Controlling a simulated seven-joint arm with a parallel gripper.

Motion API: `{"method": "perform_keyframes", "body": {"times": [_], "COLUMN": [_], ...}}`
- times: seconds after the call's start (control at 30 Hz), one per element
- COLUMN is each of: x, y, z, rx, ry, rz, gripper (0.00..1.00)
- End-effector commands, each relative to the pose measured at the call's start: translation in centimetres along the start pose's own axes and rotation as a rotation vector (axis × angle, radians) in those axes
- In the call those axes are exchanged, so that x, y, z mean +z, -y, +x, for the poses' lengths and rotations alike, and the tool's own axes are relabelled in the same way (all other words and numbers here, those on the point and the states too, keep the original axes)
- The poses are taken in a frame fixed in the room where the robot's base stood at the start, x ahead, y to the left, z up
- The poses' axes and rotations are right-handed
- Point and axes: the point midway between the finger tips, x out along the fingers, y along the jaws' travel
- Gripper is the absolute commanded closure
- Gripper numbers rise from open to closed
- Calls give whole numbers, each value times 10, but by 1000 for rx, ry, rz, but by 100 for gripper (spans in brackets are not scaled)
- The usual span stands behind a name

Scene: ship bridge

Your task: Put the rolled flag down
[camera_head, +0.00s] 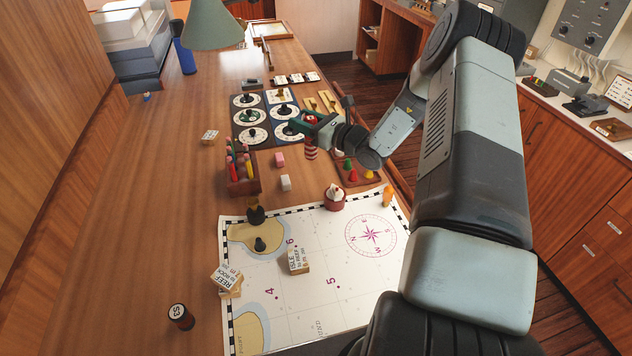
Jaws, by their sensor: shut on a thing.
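My gripper (307,119) reaches in from the right, above the table near the dial board. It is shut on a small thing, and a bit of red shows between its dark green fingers. A red and white striped roll (311,150) shows directly below the gripper, upright; it looks like the rolled flag. The gripper hides the part between the red bit and the stripes. I cannot tell whether the roll's lower end touches the table.
A dial board (251,134) lies just left of and behind the gripper. The chart (311,307) fills the front. The table's left side is mostly clear.

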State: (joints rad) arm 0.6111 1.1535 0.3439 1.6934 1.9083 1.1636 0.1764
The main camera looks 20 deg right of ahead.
Motion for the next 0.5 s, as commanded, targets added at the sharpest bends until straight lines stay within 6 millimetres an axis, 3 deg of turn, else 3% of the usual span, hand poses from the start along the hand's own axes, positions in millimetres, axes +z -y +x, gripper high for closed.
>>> {"method": "perform_keyframes", "body": {"times": [0.13,0.33,0.5], "x": [-7,-45,-61], "y": [12,12,12], "z": [-8,-8,-8], "rx": [-5,-5,-5], "ry": [1,1,1], "rz": [3,4,1], "gripper": [88,88,88]}}
